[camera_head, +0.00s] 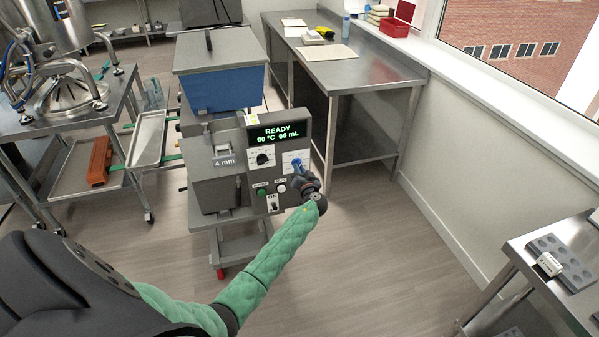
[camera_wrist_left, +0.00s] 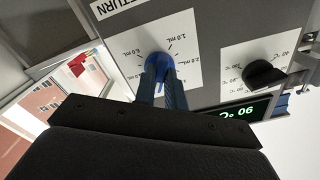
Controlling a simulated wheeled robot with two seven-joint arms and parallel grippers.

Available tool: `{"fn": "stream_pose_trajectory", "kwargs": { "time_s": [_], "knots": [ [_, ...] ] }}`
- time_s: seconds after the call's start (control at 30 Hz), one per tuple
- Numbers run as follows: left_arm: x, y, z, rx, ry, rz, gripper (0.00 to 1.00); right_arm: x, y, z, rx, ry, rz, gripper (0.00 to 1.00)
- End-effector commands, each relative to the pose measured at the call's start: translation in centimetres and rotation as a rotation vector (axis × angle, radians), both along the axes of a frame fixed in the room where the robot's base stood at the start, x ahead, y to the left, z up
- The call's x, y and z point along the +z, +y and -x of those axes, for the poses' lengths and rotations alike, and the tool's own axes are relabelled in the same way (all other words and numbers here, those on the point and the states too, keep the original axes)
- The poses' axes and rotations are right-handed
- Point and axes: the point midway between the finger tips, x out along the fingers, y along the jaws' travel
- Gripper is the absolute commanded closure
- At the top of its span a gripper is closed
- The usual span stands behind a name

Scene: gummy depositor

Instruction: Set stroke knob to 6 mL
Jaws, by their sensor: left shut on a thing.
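The stroke knob (camera_head: 296,163) is blue and sits on a white dial plate at the right of the depositor's control panel. In the left wrist view the knob (camera_wrist_left: 158,64) is between the fingertips of my left gripper (camera_wrist_left: 163,88), which is shut on it. The dial plate (camera_wrist_left: 185,35) carries mL marks, with 1.0 mL and 6.0 mL among them; the knob's pointer is hard to make out. In the head view my left gripper (camera_head: 301,179) reaches the panel from below right. The display (camera_head: 277,133) reads READY, 90 °C and what looks like 6.0 mL. My right gripper is out of view.
A black temperature knob (camera_head: 263,158) is left of the stroke knob, with a green button (camera_head: 261,192) and ON switch (camera_head: 274,203) below. A blue hopper (camera_head: 222,88) stands above. A steel table (camera_head: 345,72) is behind right.

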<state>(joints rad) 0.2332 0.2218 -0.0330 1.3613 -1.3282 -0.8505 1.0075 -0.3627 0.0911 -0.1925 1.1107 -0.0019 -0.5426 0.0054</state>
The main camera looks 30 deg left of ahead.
Motion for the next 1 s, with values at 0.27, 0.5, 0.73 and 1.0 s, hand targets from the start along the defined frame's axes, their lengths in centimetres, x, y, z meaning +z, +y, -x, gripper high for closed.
{"fn": "stream_pose_trajectory", "kwargs": {
  "time_s": [0.27, 0.5, 0.73, 1.0],
  "knots": [
    [-0.4, 0.0, 0.0, -0.001, 0.147, -0.127, 1.00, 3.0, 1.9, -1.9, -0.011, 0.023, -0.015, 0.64],
    [-0.3, 0.0, 0.0, -0.002, 0.320, -0.274, 1.00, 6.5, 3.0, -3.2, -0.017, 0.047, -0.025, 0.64],
    [-0.1, 0.0, 0.1, -0.001, 0.487, -0.416, 1.00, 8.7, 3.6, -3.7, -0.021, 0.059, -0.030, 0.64],
    [0.1, 0.0, 0.1, -0.001, 0.684, -0.582, 1.00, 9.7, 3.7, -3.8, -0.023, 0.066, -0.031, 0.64]
  ]
}}
